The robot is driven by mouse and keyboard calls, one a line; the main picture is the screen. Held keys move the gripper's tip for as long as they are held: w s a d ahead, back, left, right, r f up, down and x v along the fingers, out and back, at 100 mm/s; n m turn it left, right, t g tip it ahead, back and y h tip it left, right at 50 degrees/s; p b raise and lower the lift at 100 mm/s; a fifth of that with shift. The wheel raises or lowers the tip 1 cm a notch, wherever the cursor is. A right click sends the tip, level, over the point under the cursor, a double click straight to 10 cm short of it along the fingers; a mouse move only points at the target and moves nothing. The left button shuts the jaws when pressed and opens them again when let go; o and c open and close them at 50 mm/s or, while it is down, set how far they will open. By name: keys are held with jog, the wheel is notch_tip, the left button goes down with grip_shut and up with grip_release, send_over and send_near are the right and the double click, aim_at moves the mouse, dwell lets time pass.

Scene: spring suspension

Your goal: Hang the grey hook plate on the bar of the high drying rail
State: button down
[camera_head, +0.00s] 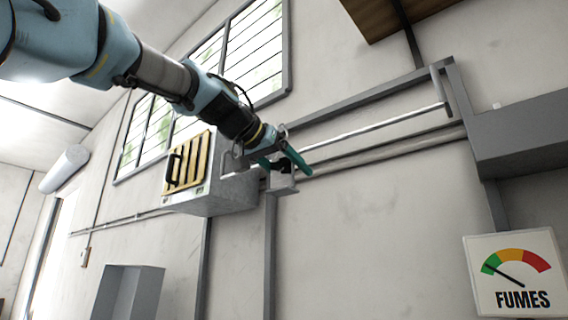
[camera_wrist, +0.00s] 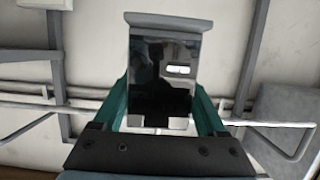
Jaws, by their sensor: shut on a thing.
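The grey hook plate (camera_wrist: 168,20) is held between the teal fingers of my gripper (camera_wrist: 162,112) in the wrist view; its face is dark and shiny, with a grey lip across the far end. In the head view my gripper (camera_head: 284,160) is shut on it, and part of the plate (camera_head: 284,187) shows just below the fingers. The pale bar of the high drying rail (camera_head: 375,125) runs right from behind my gripper to an upright end bracket (camera_head: 441,90). The bar's left part is hidden by my gripper. I cannot tell whether the plate touches the bar.
A grey box with a yellow slatted front (camera_head: 188,165) is on the wall just left of my gripper. A grey duct or cabinet (camera_head: 525,130) stands at the right, above a FUMES gauge sign (camera_head: 515,272). A barred window (camera_head: 250,55) is above.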

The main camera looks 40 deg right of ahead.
jog(key=p+x, duration=0.2)
jog(key=x, duration=0.6)
jog(key=shift+d, duration=0.35)
dwell(0.4)
grip_release()
dwell(0.3)
jog(key=shift+a, duration=0.15)
jog(key=b+v, duration=0.3)
jog(key=v, duration=0.7)
jog(key=shift+a+r+b, duration=0.15)
jog(key=shift+a+b, duration=0.1)
jog(key=shift+b, duration=0.1)
